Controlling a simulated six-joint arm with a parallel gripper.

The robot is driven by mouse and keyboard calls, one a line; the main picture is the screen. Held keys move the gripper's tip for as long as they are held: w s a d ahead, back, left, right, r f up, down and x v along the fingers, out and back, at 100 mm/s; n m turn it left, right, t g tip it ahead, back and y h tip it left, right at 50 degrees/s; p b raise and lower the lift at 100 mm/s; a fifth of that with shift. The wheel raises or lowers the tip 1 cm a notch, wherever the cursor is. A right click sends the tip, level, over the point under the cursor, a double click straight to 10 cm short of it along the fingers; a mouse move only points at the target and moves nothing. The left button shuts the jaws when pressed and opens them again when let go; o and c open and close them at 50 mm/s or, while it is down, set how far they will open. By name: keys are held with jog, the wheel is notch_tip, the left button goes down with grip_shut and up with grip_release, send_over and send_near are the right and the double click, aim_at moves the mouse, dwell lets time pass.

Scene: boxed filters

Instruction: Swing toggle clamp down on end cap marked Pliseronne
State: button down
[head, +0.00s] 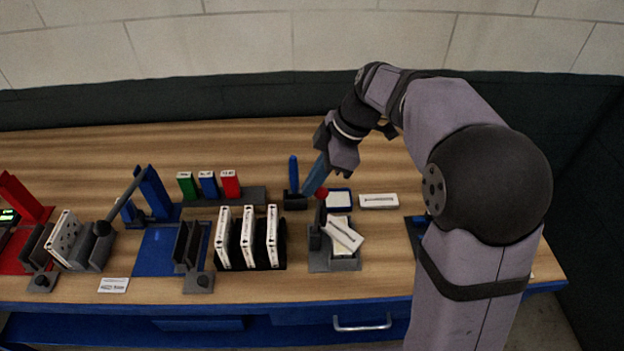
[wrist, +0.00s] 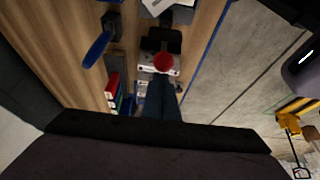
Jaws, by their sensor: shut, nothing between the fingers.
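My gripper (head: 309,188) is shut and empty, its blue-grey fingers pointing down beside a red knob (head: 322,193). In the wrist view the fingertips (wrist: 158,79) are close to the red knob (wrist: 163,62); I cannot tell whether they touch. The knob is above a dark upright part (head: 318,215) of a grey fixture (head: 334,263). A white labelled piece (head: 344,233) lies tilted over another white piece in that fixture. Its print is too small to read, so I cannot tell whether it is the Pliseronne end cap.
A blue lever (head: 293,169) stands upright just left of my gripper. A black rack of white boxes (head: 248,238) is left of the grey fixture. A blue station (head: 155,252) and a red station (head: 20,250) stand further left. A white labelled box (head: 379,201) lies at right.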

jog(key=shift+d, duration=0.1)
jog(key=d+f+y+b, duration=0.3)
jog(key=d+y+b, duration=0.2)
jog(key=d+b, duration=0.45)
jog(key=shift+s+d+f+b, duration=0.1)
jog(key=shift+d+f+b, duration=1.25)
jog(key=shift+f+b, duration=0.8)
jog(key=shift+s+d+f+b, duration=0.1)
jog(key=shift+d+f+b, duration=1.25)
jog(key=shift+f+b, duration=0.75)
jog(key=shift+s+d+f+b, duration=0.1)
jog(key=shift+d+f+b, duration=1.25)
jog(key=shift+f+b, duration=0.8)
jog(key=shift+r, duration=0.1)
notch_tip(320, 180, up, 6)
jog(key=p, duration=0.4)
jog(key=d+f+b, duration=0.2)
jog(key=d+f, duration=0.2)
jog(key=d, duration=0.5)
jog(key=shift+w+d, duration=0.2)
jog(key=shift+d, duration=0.05)
jog(key=shift+f, duration=0.1)
